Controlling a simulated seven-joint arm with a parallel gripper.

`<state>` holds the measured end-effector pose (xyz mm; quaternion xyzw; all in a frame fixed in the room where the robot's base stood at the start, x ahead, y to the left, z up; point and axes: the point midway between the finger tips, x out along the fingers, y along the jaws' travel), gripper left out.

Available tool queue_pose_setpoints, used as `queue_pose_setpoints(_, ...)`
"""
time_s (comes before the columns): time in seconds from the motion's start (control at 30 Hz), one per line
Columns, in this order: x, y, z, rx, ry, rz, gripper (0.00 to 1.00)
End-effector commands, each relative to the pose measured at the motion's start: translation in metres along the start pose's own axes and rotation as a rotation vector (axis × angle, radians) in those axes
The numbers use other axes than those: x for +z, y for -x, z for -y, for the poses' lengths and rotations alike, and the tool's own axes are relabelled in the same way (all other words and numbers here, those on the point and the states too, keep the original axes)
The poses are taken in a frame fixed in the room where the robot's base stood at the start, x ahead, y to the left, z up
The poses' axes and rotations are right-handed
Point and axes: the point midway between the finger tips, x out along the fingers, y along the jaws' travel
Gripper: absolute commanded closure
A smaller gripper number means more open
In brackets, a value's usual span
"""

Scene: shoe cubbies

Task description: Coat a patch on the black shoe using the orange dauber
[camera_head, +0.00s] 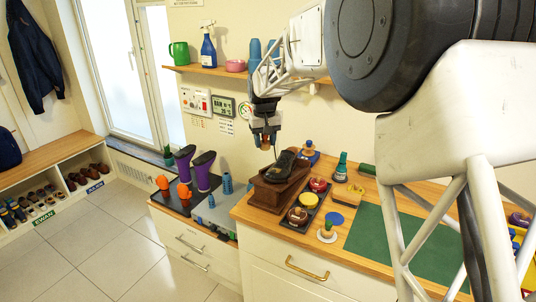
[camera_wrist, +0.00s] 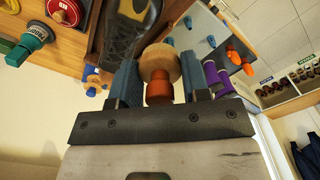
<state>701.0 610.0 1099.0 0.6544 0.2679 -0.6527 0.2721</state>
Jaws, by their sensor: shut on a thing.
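The black shoe (camera_head: 280,166) sits on a brown wooden stand (camera_head: 265,193) on the counter; it also shows at the top of the wrist view (camera_wrist: 122,38). My gripper (camera_head: 265,138) hangs above and slightly left of the shoe. In the wrist view my gripper (camera_wrist: 158,80) is shut on the orange dauber (camera_wrist: 159,91), with its orange part between the fingers. A round tan disc (camera_wrist: 160,62) of the dauber faces the shoe side. I cannot tell whether the dauber touches the shoe; a gap seems to show in the head view.
A dark tray (camera_head: 293,222) with round red and yellow tins stands right of the stand. Purple boot forms (camera_head: 203,170) stand left. A wall shelf (camera_head: 240,73) is above.

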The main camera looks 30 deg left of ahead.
Motion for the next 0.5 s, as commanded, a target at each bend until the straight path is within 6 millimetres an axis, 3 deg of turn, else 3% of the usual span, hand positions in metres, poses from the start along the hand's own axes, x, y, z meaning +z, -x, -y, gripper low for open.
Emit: queue_pose_setpoints(0.5,0.010,0.000,-0.007,0.000,0.000,0.000,0.76)
